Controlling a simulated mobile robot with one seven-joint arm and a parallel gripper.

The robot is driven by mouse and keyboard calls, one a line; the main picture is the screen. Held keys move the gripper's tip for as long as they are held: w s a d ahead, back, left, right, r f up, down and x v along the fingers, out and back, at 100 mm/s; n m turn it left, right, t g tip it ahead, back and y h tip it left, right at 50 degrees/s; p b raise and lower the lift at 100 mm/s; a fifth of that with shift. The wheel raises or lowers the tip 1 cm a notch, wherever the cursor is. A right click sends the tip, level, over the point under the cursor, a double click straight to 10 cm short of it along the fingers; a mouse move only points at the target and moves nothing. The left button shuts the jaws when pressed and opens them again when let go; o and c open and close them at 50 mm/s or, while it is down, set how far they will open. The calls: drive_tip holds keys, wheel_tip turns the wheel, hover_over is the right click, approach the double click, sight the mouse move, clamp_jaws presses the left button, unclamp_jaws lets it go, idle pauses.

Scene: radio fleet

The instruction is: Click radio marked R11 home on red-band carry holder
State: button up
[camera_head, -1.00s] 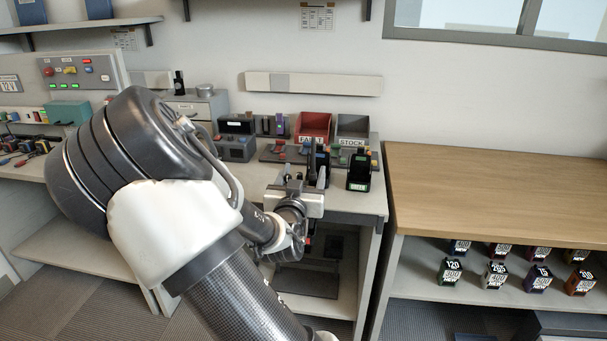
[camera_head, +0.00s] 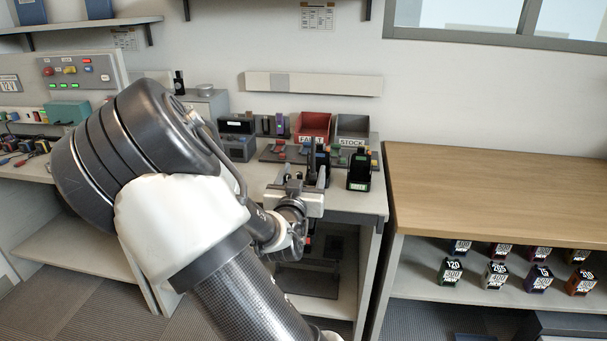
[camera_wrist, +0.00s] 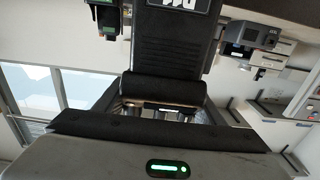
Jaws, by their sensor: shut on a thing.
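My gripper (camera_head: 308,186) is over the front of the grey bench and shut on a dark radio. In the wrist view, the radio (camera_wrist: 172,52) is a black ribbed body between the finger pads. White characters at its top edge are upside down and cut off, so I cannot read them surely. In the head view, the radio is a dark upright shape (camera_head: 311,164), partly hidden by my gripper. A black holder with a green label (camera_head: 359,174) stands just right of it. I cannot make out a red-band holder; my gripper hides part of that spot.
A red FAULT bin (camera_head: 312,124) and a grey STOCK bin (camera_head: 352,127) stand at the back of the bench. A charger-like grey unit (camera_head: 238,148) is to the left. The wooden counter (camera_head: 480,190) on the right is clear on top, with several labelled boxes below.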

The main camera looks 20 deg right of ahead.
drive_tip(key=shift+f+b, duration=0.95)
drive_tip(key=shift+f, duration=0.45)
idle(0.4)
drive_tip(key=shift+f, duration=1.25)
drive_tip(key=o, duration=1.9)
drive_tip(key=shift+p+v, duration=5.5)
drive_tip(key=shift+v, duration=3.2)
